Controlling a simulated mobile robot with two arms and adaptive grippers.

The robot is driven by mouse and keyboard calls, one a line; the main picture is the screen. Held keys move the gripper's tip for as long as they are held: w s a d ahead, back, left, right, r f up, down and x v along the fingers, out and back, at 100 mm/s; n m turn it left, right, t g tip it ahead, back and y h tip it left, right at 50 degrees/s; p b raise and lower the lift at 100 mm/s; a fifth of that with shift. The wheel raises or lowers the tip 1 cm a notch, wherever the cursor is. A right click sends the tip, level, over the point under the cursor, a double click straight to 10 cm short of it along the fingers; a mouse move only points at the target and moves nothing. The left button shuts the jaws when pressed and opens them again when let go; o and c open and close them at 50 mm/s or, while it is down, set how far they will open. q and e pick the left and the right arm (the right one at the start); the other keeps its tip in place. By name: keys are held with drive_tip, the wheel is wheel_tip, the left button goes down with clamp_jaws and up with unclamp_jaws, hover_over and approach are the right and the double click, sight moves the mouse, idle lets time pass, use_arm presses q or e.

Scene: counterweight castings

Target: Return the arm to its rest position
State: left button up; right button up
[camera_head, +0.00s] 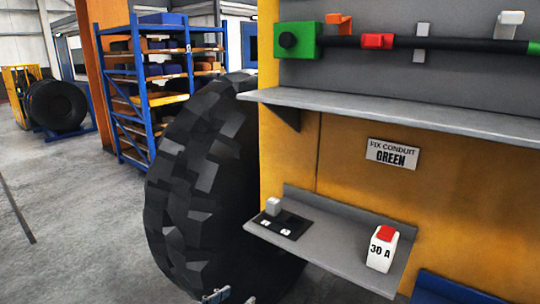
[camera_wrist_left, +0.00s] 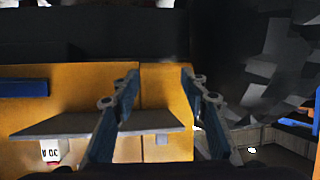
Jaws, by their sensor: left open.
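My left gripper (camera_head: 216,296) shows only at the bottom edge of the head view, in front of the big black tyre. In the left wrist view my left gripper (camera_wrist_left: 160,82) has its two blue-grey fingers spread apart with nothing between them. Beyond the fingers are the yellow panel (camera_wrist_left: 165,105) and the grey lower shelf (camera_wrist_left: 75,124). The fingers appear clear of both, though the gap is hard to judge. Most of my left arm is out of view. My right gripper is in neither view.
The lower shelf (camera_head: 335,262) holds a black plate (camera_head: 291,226) with a grey piece and a white, red-topped "30 A" block (camera_head: 382,250). Above are an upper shelf (camera_head: 400,115) and a black conduit (camera_head: 345,41). The tyre (camera_head: 195,180) stands left; grey floor (camera_head: 75,230) lies open beyond.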

use_arm(q)
drive_tip(key=s+a+f+n+g+y, duration=0.1)
drive_tip(key=s+a+f+g+y, duration=0.2)
drive_tip(key=s+f, duration=0.45)
drive_tip(key=s+a+f+n+g+y, duration=0.1)
drive_tip(key=s+a+f+g, duration=0.3)
drive_tip(key=s, duration=0.7)
drive_tip(key=s+a+f+n+g+y, duration=0.1)
drive_tip(key=s+a+f+g+y, duration=0.1)
drive_tip(key=s+a+f, duration=0.6)
drive_tip(key=s+d+f+b, duration=0.1)
drive_tip(key=d+f+b, duration=0.1)
drive_tip(key=f, duration=1.1)
drive_tip(key=s+d+f+b, duration=0.1)
drive_tip(key=d+f, duration=0.1)
drive_tip(key=f, duration=1.1)
drive_tip(key=s+a+f+g+b, duration=0.2)
drive_tip(key=s+a+f+b, duration=0.1)
drive_tip(key=s+f, duration=1.4)
wheel_tip(320, 180, down, 4)
drive_tip(key=shift+s+a+f, duration=0.2)
drive_tip(key=shift+s+a, duration=0.15)
drive_tip(key=shift+s, duration=0.05)
